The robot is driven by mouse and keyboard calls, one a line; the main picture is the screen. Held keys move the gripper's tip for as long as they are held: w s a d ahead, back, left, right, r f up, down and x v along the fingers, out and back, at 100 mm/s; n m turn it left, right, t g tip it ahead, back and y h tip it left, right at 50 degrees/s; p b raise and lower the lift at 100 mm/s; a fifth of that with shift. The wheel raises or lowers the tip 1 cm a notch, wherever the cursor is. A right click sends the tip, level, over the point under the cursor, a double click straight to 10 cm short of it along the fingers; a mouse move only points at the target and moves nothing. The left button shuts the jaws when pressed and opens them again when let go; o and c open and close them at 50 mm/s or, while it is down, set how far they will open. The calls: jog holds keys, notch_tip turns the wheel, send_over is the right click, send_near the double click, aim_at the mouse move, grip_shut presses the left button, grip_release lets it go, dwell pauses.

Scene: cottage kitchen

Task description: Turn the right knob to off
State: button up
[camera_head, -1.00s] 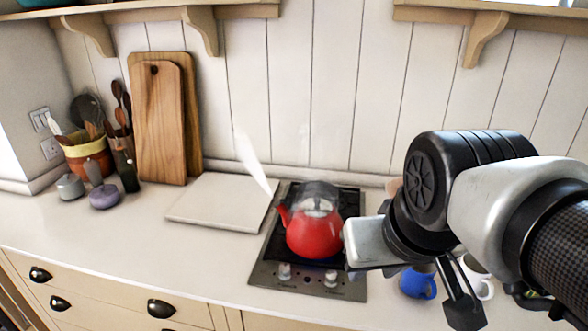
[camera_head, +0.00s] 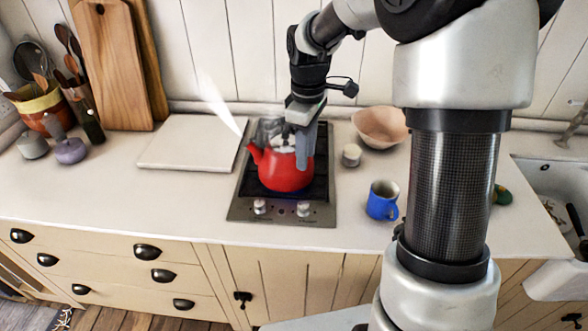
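The right knob (camera_head: 304,208) is a small pale knob on the front strip of the steel cooktop (camera_head: 240,214). The left knob (camera_head: 260,206) sits beside it. The knobs' exact setting is too small to read. A red kettle (camera_head: 281,172) stands on the cooktop behind the knobs, and white steam rises from its spout. My gripper (camera_head: 304,160) points down in front of the kettle's right side, above and behind the right knob. It appears apart from the knob. Its fingers overlap in this view, so their opening cannot be told.
A blue mug (camera_head: 383,201), a small white cup (camera_head: 351,155) and a pinkish bowl (camera_head: 380,127) stand right of the cooktop. A pale board (camera_head: 190,142) lies to its left. A sink (camera_head: 550,185) is at far right. The counter's left front is clear.

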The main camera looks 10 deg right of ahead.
aim_at(304, 205)
notch_tip(304, 205, down, 18)
jog(key=shift+r, duration=0.15)
dwell(0.4)
jog(key=c, duration=0.8)
jog(key=shift+o, duration=0.2)
